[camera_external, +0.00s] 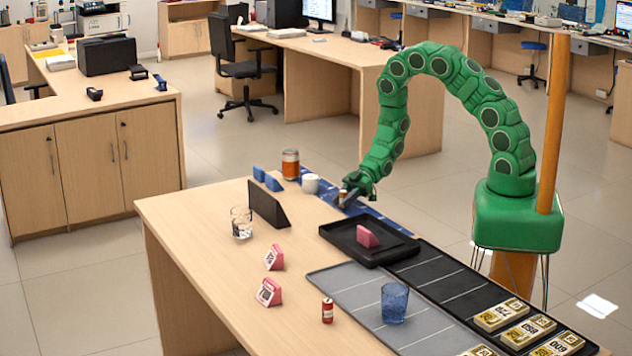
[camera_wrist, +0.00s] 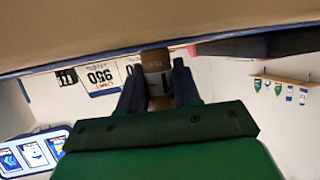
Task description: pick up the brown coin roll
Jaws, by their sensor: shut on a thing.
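The brown coin roll (camera_wrist: 155,62) is upright between my fingers in the wrist view, with a pale band around its middle. It also shows small and partly hidden in the external view (camera_external: 343,195). My gripper (camera_external: 349,190) is shut on it, over the blue mat (camera_external: 375,212) near the counter's back edge. In the wrist view the two dark fingers of my gripper (camera_wrist: 158,88) press on either side of the roll. I cannot tell whether the roll touches the surface or hangs just above it.
A white cup (camera_external: 310,184) and an orange-brown canister (camera_external: 290,164) stand left of the gripper.

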